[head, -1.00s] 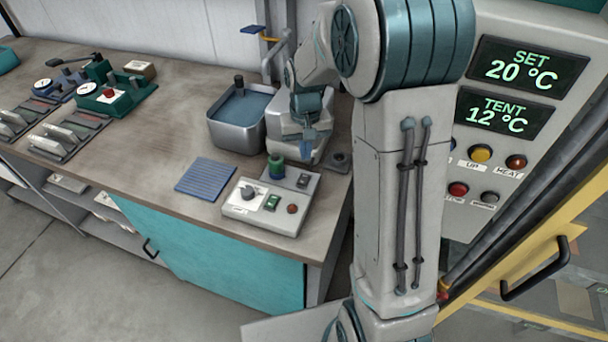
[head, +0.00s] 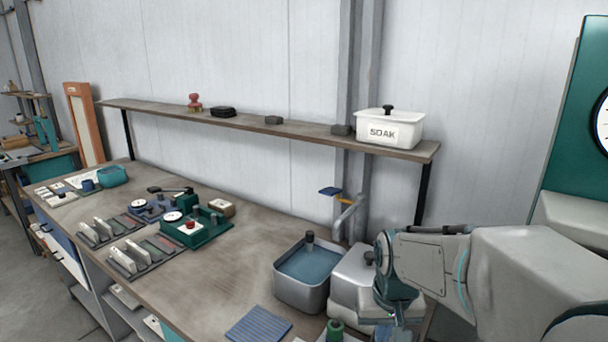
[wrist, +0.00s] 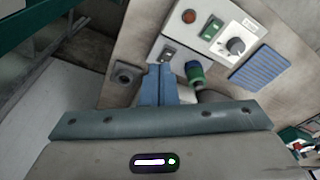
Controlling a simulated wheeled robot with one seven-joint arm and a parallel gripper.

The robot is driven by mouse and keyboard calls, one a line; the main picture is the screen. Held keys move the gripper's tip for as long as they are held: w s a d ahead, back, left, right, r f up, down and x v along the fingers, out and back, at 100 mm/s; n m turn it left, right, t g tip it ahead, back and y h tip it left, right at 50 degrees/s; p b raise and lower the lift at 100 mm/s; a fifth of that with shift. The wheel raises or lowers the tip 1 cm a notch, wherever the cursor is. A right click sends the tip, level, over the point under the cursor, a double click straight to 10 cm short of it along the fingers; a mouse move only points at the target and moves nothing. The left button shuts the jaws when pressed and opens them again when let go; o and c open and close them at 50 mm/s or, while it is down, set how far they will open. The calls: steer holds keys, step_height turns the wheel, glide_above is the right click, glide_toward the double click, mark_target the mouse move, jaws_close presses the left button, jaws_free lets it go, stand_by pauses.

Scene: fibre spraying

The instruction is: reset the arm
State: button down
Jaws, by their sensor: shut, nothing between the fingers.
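My gripper (wrist: 159,84) is shut and empty in the wrist view, its blue fingers together above the bench, over the edge of the white control box (wrist: 205,40). In the head view my arm comes in from the right, and my gripper hangs low near the metal tank; its fingertips are hard to make out there. A green cylinder (wrist: 193,70) stands beside the fingers in the wrist view, apart from them as far as I can tell. It also shows at the bottom edge of the head view (head: 335,328).
A water basin (head: 303,290) and a blue ribbed mat (head: 258,325) are on the bench. A shelf (head: 290,128) with a white SOAK box (head: 390,129) runs along the wall. Green instruments (head: 205,228) stand to the left. The middle of the bench is clear.

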steer(key=s+r+t, duration=0.1)
steer(key=s+r, duration=0.1)
steer(key=s, duration=0.9)
steer(key=shift+s+r+t, duration=0.25)
steer(key=shift+r+t, duration=0.1)
steer(key=shift+t, duration=0.05)
steer(key=shift+d, duration=0.15)
